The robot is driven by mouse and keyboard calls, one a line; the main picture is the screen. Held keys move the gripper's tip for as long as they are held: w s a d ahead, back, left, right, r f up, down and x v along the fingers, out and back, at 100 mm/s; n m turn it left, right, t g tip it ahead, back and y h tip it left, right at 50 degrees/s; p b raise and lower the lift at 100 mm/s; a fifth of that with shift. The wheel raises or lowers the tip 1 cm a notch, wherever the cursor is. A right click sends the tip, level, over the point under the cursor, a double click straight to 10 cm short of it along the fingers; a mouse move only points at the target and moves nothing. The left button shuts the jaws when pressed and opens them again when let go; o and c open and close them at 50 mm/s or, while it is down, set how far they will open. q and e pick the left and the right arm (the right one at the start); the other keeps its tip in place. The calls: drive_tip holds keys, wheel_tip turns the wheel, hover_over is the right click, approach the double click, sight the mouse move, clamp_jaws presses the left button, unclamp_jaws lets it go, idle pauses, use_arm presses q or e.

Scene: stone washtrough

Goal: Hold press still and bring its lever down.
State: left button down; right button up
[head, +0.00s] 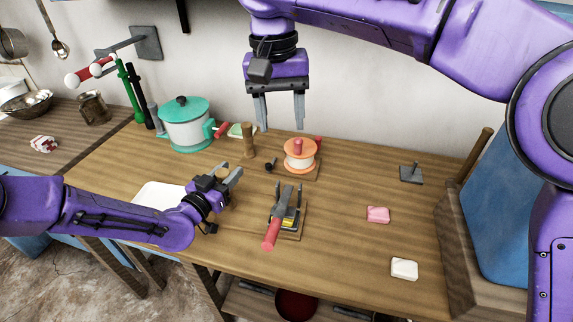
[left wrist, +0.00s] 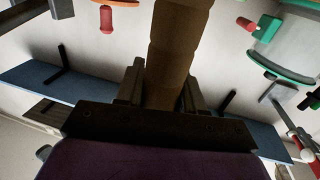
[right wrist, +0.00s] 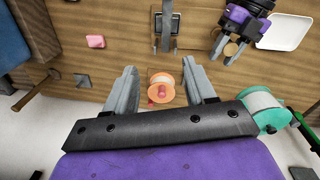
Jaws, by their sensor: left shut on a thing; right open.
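The press (head: 287,219) stands mid-table on a small wooden base, with a grey frame and something yellow inside. Its lever has a red handle (head: 270,236) extending toward the front; its exact angle is unclear. The press also shows at the top of the right wrist view (right wrist: 166,28). My left gripper (head: 237,174) is left of the press and apart from it. It is shut on a brown wooden post (left wrist: 180,60), whose upper part shows in the head view (head: 248,138). My right gripper (head: 280,112) is open, empty and high above the table's back.
An orange-and-white reel (head: 299,158) stands behind the press. A teal pot (head: 187,125) is back left, and a white tray (head: 158,196) lies near my left arm. Pink (head: 378,214) and white (head: 404,268) blocks lie at right. The table directly right of the press is clear.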

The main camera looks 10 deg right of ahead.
drive_tip(key=shift+a+r, duration=0.1)
drive_tip(key=shift+r, duration=1.2)
drive_tip(key=s+r+t+h, duration=0.1)
drive_tip(key=s+r+t, duration=0.1)
drive_tip(key=s+t, duration=0.3)
drive_tip(key=a+x, duration=0.2)
drive_tip(key=x, duration=1.2)
drive_tip(key=shift+s+d+f+g+y, duration=0.3)
drive_tip(key=shift+s+d, duration=0.05)
